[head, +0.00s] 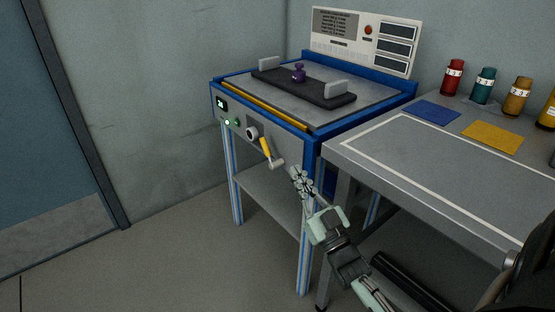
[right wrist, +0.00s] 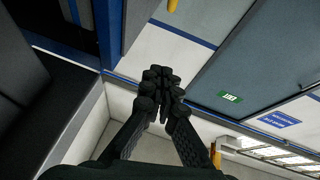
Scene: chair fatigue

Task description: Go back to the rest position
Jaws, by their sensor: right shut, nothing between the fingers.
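My right gripper (head: 302,184) is in front of the blue-framed test machine (head: 313,134), near the corner where it meets the grey table. It is below and right of the yellow-handled crank (head: 266,147), apart from it in the picture. In the right wrist view the fingers of my right gripper (right wrist: 160,75) are together with nothing between them. My left gripper is not in view.
The grey table (head: 400,165) at right holds a blue mat (head: 432,112), a yellow mat (head: 493,137) and several coloured bottles. The floor at left is clear.

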